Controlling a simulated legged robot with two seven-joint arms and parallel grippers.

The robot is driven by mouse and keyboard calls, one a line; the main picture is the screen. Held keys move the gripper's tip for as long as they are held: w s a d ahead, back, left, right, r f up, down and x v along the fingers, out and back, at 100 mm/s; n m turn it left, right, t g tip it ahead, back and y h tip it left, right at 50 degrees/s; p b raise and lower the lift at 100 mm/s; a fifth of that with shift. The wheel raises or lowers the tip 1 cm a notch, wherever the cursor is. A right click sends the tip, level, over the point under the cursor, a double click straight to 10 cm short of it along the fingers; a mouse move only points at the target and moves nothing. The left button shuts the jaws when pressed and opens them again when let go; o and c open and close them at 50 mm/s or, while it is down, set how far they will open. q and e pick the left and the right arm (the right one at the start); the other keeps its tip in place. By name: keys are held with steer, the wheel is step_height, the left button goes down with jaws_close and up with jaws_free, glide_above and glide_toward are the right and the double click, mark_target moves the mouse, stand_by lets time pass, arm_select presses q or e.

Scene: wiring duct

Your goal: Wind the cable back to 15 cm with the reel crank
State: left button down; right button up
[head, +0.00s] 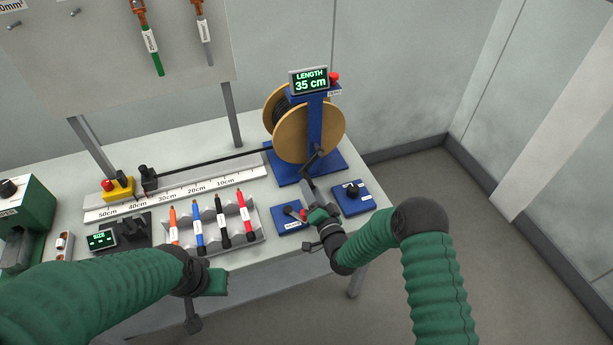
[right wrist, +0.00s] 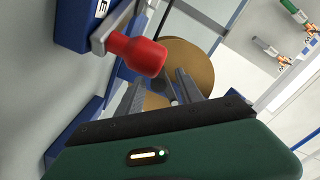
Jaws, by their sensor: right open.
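The reel (head: 297,132) has wooden flanges and stands on a blue stand (head: 282,168) at the right of the table. Its display (head: 309,82) reads LENGTH 35 cm. The dark crank (head: 314,160) is on the reel's near side. The black cable (head: 222,158) runs left from the reel along the ruler (head: 205,190) to a black clamp (head: 148,180). My right gripper (head: 308,190) is open just below the crank; in the right wrist view a dark round end (right wrist: 157,86) shows between or behind its fingers. My left gripper (head: 207,285) hangs at the table's front; its jaws are unclear.
A red-handled lever (right wrist: 145,55) on a blue box (head: 290,222) is close beside my right gripper. Another blue box with a black knob (head: 352,190) is to the right. A rack of colored pens (head: 250,240) and a yellow box with a red button (head: 117,188) lie left.

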mark_target(307, 178)
steer(key=x, duration=0.5)
steer(key=shift+w+a+f, duration=0.1)
steer(key=shift+a, duration=0.05)
steer(key=shift+w+d, duration=0.35)
steer(key=shift+d, duration=0.2)
steer(key=shift+s+a, duration=0.1)
steer(key=shift+a, duration=0.45)
jaws_close()
steer(key=shift+d, duration=0.1)
steer(key=shift+d+f, duration=0.2)
